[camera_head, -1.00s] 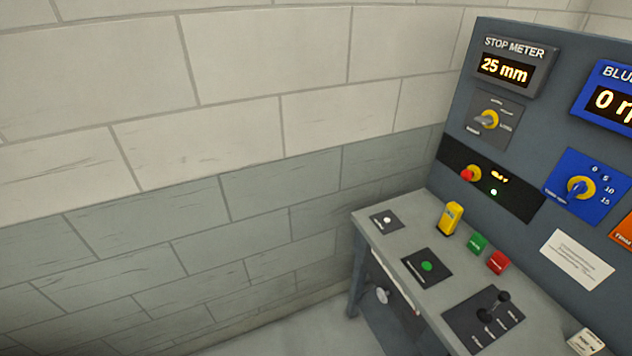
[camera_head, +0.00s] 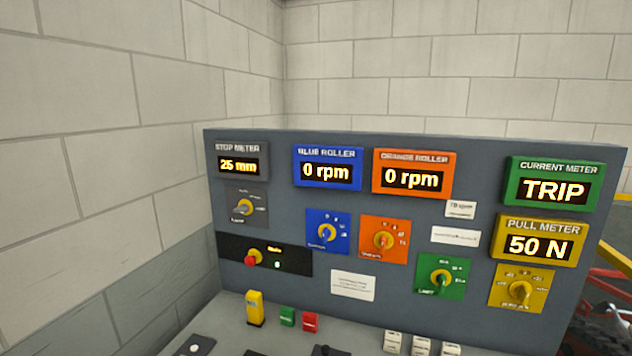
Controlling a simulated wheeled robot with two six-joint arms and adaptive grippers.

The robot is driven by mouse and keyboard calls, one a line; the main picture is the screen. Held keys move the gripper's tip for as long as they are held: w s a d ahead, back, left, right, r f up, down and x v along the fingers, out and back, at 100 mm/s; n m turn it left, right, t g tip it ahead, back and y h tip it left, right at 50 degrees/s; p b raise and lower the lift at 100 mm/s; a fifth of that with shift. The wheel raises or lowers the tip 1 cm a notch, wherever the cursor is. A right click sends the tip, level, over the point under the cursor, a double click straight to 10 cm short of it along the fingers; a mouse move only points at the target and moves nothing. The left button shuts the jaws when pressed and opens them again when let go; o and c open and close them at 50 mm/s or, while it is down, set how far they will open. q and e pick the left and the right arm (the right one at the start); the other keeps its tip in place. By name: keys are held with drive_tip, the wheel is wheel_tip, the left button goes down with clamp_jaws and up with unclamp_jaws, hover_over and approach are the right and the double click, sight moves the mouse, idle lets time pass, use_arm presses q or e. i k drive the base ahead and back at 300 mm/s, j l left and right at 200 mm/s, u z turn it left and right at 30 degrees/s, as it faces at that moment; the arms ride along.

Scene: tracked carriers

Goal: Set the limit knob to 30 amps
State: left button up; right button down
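Above and to the right, the green current meter (camera_head: 555,186) shows TRIP. Neither of my grippers is in view.
A yellow pull meter (camera_head: 540,240) reads 50 N, with a yellow-plate knob (camera_head: 519,289) below it. Blue (camera_head: 328,231) and orange (camera_head: 384,240) knob plates lie to the left. A desk carries green (camera_head: 288,316) and red (camera_head: 310,322) blocks. A block wall stands left.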

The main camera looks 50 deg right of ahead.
sight(441, 278)
drive_tip(key=z, duration=2.95)
